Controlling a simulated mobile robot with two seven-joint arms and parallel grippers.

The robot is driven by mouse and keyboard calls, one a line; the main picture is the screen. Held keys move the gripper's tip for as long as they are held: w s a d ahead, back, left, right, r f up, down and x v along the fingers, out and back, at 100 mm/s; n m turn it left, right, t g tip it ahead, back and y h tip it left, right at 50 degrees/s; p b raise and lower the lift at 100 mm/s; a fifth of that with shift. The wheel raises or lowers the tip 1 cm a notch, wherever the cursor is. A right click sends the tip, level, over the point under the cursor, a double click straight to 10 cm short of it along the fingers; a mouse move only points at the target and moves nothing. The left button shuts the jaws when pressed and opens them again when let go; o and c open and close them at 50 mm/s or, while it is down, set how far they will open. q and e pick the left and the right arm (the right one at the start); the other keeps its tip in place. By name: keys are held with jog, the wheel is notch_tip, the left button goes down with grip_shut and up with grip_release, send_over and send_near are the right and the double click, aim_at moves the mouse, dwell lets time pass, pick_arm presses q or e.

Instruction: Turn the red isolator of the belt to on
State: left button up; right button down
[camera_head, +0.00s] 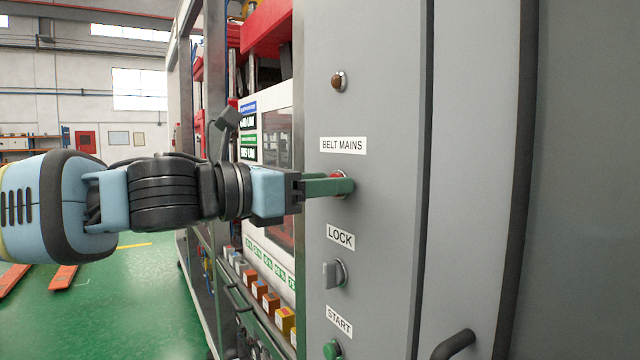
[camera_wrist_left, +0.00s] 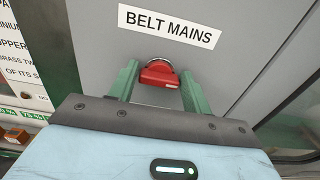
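The red isolator (camera_head: 338,178) is a red knob on the grey cabinet front, just below the label BELT MAINS (camera_head: 343,145). In the left wrist view the knob (camera_wrist_left: 158,75) has a wide red handle lying roughly crosswise. My left gripper (camera_head: 345,186) has reached the panel, with its green fingers at the knob. In the wrist view the fingers stand apart on either side of the knob. I cannot tell whether they touch it. In the head view the fingers hide much of the knob. My right gripper is in neither view.
Below the isolator are a LOCK switch (camera_head: 334,274) and a green START button (camera_head: 333,349). A brown-red lamp (camera_head: 339,81) sits above. A dark handle (camera_head: 455,345) sticks out at lower right. The machine frame and its window (camera_head: 278,140) lie left of the panel.

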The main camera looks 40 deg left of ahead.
pick_arm(q)
jog(key=c, duration=0.6)
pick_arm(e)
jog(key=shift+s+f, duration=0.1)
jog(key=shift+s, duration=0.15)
pick_arm(q)
jog(key=shift+o, duration=0.2)
jog(key=shift+n, duration=0.4)
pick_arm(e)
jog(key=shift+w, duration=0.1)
pick_arm(q)
jog(key=n, duration=1.1)
jog(key=n+p, duration=0.1)
jog(key=n, duration=0.4)
jog(key=shift+w+a+f+n, duration=0.1)
jog(key=shift+a+f+n, duration=0.1)
jog(key=shift+f+n, duration=0.15)
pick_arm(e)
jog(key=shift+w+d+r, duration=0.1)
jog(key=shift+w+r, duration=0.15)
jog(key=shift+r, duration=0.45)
pick_arm(q)
jog(key=shift+n, duration=0.25)
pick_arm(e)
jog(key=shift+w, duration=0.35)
pick_arm(q)
jog(key=o, duration=1)
jog(key=shift+r, duration=0.1)
